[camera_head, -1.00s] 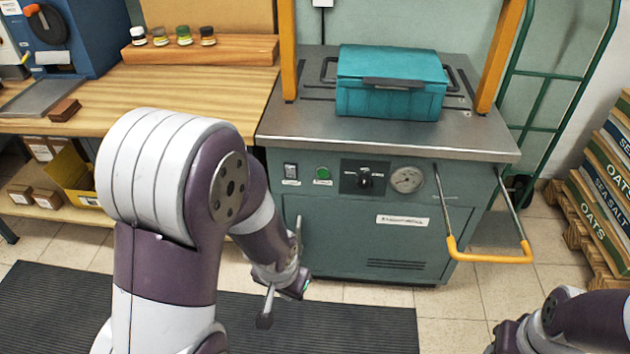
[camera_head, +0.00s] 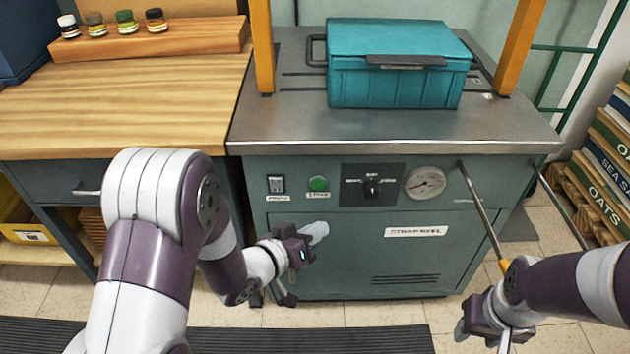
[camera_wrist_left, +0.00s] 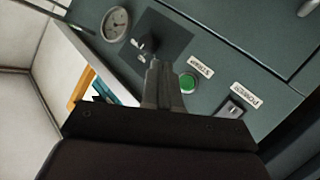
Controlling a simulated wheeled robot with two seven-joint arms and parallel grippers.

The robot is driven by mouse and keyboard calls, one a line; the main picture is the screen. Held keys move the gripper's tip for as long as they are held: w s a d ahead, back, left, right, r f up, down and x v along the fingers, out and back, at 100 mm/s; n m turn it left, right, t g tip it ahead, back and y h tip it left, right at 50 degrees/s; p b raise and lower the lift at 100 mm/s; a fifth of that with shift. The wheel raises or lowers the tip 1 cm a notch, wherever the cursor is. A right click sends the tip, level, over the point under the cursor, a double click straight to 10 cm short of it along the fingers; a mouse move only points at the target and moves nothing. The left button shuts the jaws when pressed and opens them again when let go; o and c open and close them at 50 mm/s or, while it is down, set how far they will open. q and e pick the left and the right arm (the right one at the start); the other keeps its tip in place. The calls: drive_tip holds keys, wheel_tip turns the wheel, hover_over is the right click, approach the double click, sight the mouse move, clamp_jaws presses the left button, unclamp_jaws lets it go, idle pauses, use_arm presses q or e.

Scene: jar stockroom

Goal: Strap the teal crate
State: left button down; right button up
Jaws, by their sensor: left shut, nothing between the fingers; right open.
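The teal crate (camera_head: 395,85), lid shut and with a dark front latch, sits on the steel top of the strapping machine (camera_head: 470,120) between two orange posts. The machine's front has a power switch (camera_head: 276,184), a green button (camera_head: 318,184), a black selector knob (camera_head: 371,188) and a gauge (camera_head: 425,183). My left gripper (camera_head: 318,232) is shut and empty in front of the panel, below the green button. In the left wrist view its fingers (camera_wrist_left: 160,85) point toward the panel near the knob (camera_wrist_left: 143,45). My right gripper (camera_head: 480,335) is open, low at the right, partly cut off.
A wooden bench (camera_head: 120,100) with a jar rack (camera_head: 150,42) stands at the left. A metal bar handle (camera_head: 485,215) sticks out of the machine's right front, near my right arm.

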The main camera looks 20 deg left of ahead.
sight(318, 184)
use_arm(q)
drive_tip(key=shift+w+a+f+b, duration=0.15)
drive_tip(key=shift+w+a, duration=0.3)
drive_tip(key=shift+w, duration=1)
drive_tip(key=shift+w+a+r+b, duration=0.15)
drive_tip(key=shift+w+a, duration=0.25)
drive_tip(key=shift+w, duration=1.05)
drive_tip(key=shift+w+a+f+b, duration=0.15)
drive_tip(key=shift+w+a, duration=0.3)
drive_tip(key=shift+w, duration=1)
drive_tip(key=shift+w+a, duration=0.1)
drive_tip(key=shift+w, duration=0.3)
